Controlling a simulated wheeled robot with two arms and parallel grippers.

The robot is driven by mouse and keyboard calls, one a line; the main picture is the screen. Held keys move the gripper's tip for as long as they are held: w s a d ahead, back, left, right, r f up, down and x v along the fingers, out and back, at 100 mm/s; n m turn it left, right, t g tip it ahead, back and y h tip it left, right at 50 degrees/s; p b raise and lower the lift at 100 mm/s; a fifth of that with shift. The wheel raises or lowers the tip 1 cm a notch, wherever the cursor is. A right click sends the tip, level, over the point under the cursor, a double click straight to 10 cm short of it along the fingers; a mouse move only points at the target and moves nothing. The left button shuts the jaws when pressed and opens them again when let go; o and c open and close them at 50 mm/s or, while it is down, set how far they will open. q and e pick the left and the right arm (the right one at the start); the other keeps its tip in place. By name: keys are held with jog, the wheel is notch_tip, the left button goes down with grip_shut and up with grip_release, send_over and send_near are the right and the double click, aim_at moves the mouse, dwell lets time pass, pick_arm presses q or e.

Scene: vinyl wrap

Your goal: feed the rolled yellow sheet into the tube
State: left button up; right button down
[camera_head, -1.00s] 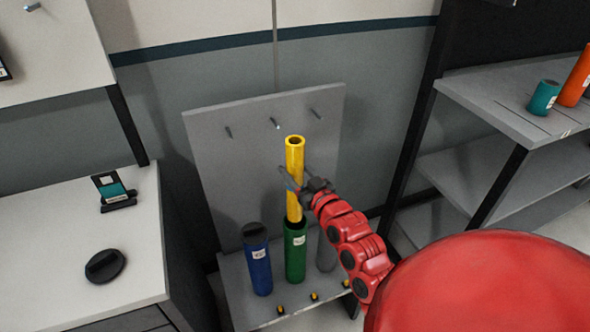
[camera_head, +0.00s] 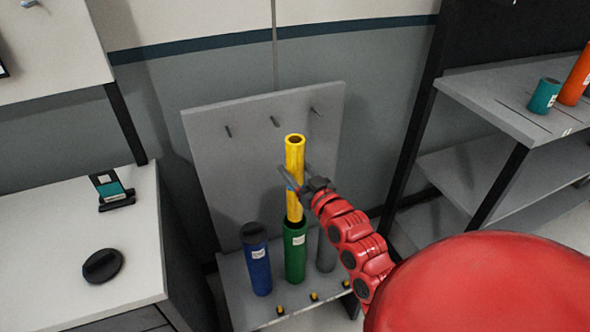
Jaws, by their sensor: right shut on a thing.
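The rolled yellow sheet (camera_head: 294,158) stands upright, its lower end at the mouth of the green tube (camera_head: 295,255). The lower end appears to be inside the tube's rim. My right gripper (camera_head: 292,182) is shut on the roll at about its middle, reaching in from the right. The green tube stands upright on the grey rack, between a blue tube (camera_head: 256,265) and a grey tube (camera_head: 326,254). My left gripper is not in view.
The grey rack (camera_head: 197,145) has a back panel with several pegs. A white counter (camera_head: 60,235) at left holds a black disc (camera_head: 103,266) and a small black stand (camera_head: 113,191). Shelves at right hold a teal roll (camera_head: 544,96) and an orange roll (camera_head: 577,80).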

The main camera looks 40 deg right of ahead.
jog(key=shift+f, duration=0.15)
jog(key=shift+f+b, duration=4.4)
jog(key=shift+f, duration=0.5)
jog(key=shift+r, duration=0.1)
jog(key=shift+c, duration=0.5)
grip_release()
jog(key=s, duration=0.7)
jog(key=p, duration=0.5)
send_near(296, 196)
jog(key=shift+s+d+f, duration=0.1)
jog(key=shift+s+f, duration=0.3)
jog(key=shift+s, duration=0.5)
jog(key=shift+s+d+f, duration=0.1)
jog(key=shift+s+f, duration=0.35)
jog(key=shift+s, duration=0.45)
jog(key=shift+s+d+f, duration=0.1)
jog(key=shift+s+f, duration=0.3)
jog(key=shift+s, duration=0.45)
